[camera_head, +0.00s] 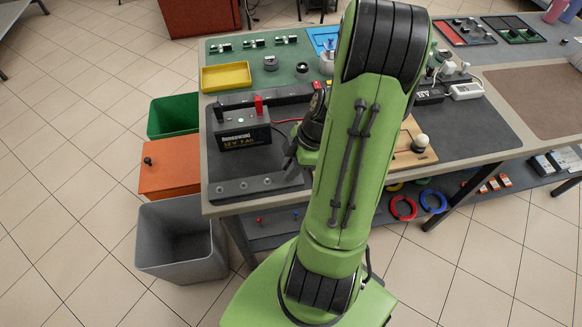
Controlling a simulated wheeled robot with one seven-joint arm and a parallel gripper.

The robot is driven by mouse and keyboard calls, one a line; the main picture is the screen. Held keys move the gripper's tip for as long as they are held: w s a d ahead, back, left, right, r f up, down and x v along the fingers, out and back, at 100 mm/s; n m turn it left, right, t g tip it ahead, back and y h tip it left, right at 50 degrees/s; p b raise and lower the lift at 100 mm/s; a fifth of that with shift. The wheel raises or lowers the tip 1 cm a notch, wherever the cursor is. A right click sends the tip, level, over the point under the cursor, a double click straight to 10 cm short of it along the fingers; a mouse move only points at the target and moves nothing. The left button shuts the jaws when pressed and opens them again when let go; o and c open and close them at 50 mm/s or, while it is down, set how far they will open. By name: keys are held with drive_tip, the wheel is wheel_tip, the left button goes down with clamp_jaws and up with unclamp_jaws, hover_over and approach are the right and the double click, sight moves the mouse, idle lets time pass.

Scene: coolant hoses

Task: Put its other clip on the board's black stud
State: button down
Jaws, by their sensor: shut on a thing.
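The black battery-like box (243,129) stands on the dark mat, with a red clip or terminal (258,106) at its top right and a dark one (221,111) at its top left. A red lead (287,121) runs right from it and disappears behind my arm. A wooden board (407,158) with a white round knob (421,141) shows right of my arm, its left part hidden. I cannot make out its black stud. My gripper (291,164) is low over the mat, right of the box, and shut. The held clip is dark and hard to distinguish from the fingers.
A yellow tray (226,77) is behind the box. Grey (180,262), orange (170,181) and green (174,116) bins stand left of the table. My own arm blocks the table's middle.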

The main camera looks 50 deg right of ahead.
wheel_tip(320, 180, up, 10)
drive_tip(key=p, duration=0.3)
wheel_tip(320, 180, up, 3)
drive_tip(key=shift+f+p, duration=0.1)
drive_tip(key=shift+p, duration=1.1)
drive_tip(key=d+f+b, duration=0.1)
drive_tip(key=d+f, duration=0.2)
drive_tip(key=d, duration=0.1)
drive_tip(key=w+d+f+b, duration=0.1)
drive_tip(key=d+f+b, duration=0.1)
drive_tip(key=d+f, duration=0.2)
drive_tip(key=d+f+b, duration=0.2)
drive_tip(key=d+f, duration=0.1)
drive_tip(key=d, duration=0.2)
drive_tip(key=shift+w+f, duration=0.2)
drive_tip(key=shift+w, duration=0.2)
drive_tip(key=shift+f+b, duration=0.3)
drive_tip(key=shift+b, duration=0.1)
drive_tip(key=shift+f+b, duration=0.3)
